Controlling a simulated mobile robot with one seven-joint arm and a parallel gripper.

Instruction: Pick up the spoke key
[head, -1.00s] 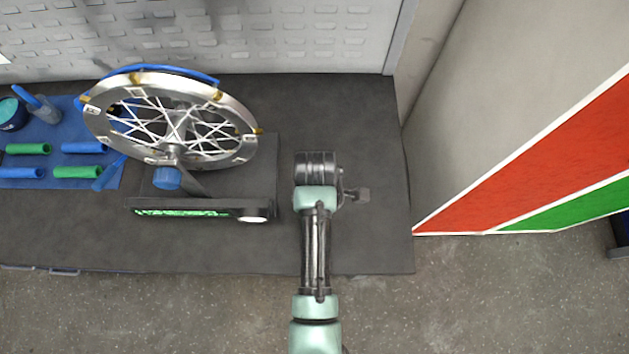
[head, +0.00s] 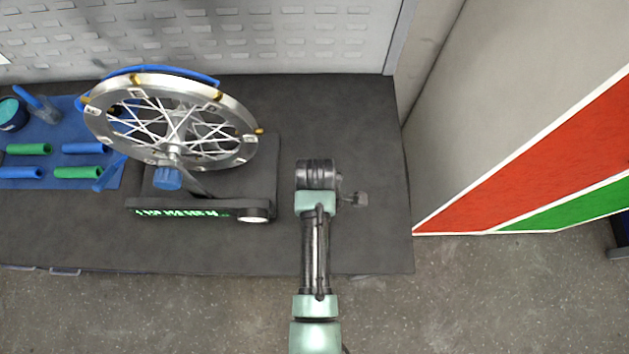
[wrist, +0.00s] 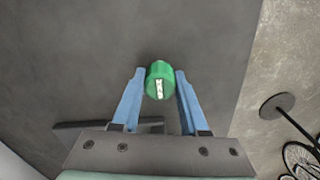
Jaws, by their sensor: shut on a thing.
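The spoke key, a green round piece with a pale slotted strip on its face (wrist: 159,80), is in the middle of the wrist view. My gripper (wrist: 160,73) has its two blue fingers on either side of it, shut on it. I cannot tell whether the key touches the dark bench top or is clear of it. In the head view my arm's end covers both the fingers and the key, over the bench right of the wheel stand.
A spoked wheel (head: 236,106) stands in a dark truing stand (head: 185,206) left of my arm. A blue mat (head: 63,133) with green and blue handles lies at far left. A wall panel (head: 560,150) rises at right. The bench (head: 345,120) behind my arm is clear.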

